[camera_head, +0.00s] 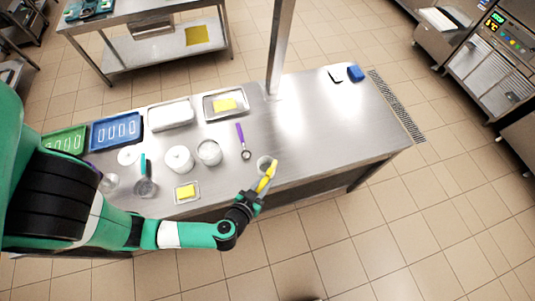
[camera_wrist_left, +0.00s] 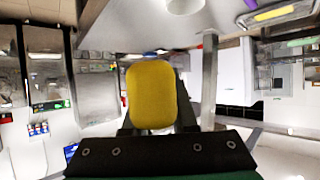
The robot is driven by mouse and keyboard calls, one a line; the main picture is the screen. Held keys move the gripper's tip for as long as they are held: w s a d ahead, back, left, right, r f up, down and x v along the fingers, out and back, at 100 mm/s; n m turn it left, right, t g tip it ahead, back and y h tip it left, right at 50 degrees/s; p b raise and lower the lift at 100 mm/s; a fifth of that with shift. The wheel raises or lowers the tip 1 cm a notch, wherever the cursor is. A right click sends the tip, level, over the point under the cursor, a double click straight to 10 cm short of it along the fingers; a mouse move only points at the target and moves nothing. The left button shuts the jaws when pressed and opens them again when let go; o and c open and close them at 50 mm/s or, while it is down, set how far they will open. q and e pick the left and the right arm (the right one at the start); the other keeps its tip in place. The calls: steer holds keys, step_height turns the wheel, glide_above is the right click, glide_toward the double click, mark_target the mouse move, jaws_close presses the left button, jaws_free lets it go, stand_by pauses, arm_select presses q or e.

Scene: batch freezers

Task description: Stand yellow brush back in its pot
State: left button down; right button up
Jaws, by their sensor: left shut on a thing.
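My left gripper (camera_head: 256,196) is shut on the yellow brush (camera_head: 268,176) at the front edge of the steel table. The brush points up and to the right in the head view. Its upper end overlaps the right side of a small pale pot (camera_head: 263,162) in the picture. I cannot tell whether the brush is inside the pot, touching it or in front of it. In the left wrist view the brush (camera_wrist_left: 152,95) shows as a broad yellow shape close ahead, hiding what is behind it.
A purple-handled tool (camera_head: 240,133) lies left of the pot. Two round containers (camera_head: 180,158) and a small tray with a yellow block (camera_head: 186,198) are further left. Larger trays line the back left. The table (camera_head: 330,125) is mostly clear right of the pot, beyond a metal post (camera_head: 280,50).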

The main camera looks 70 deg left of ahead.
arm_select(q)
steer(key=shift+w+f, duration=0.1)
steer(key=w+a+f+b, duration=0.2)
steer(key=a+f+b, duration=0.1)
steer(key=a+f, duration=0.1)
steer(key=w+a+f+b, duration=0.2)
steer(key=a+f+b, duration=0.1)
steer(key=a+f, duration=0.1)
steer(key=w+a+f+b, duration=0.2)
steer(key=a+f+b, duration=0.1)
steer(key=a+f, duration=0.1)
steer(key=shift+a+f, duration=0.3)
steer(key=shift+f, duration=0.3)
steer(key=shift+s, duration=0.1)
steer(key=c, duration=0.7)
jaws_free()
steer(key=p+v, duration=0.4)
steer(key=v, duration=0.8)
steer(key=shift+r, duration=0.2)
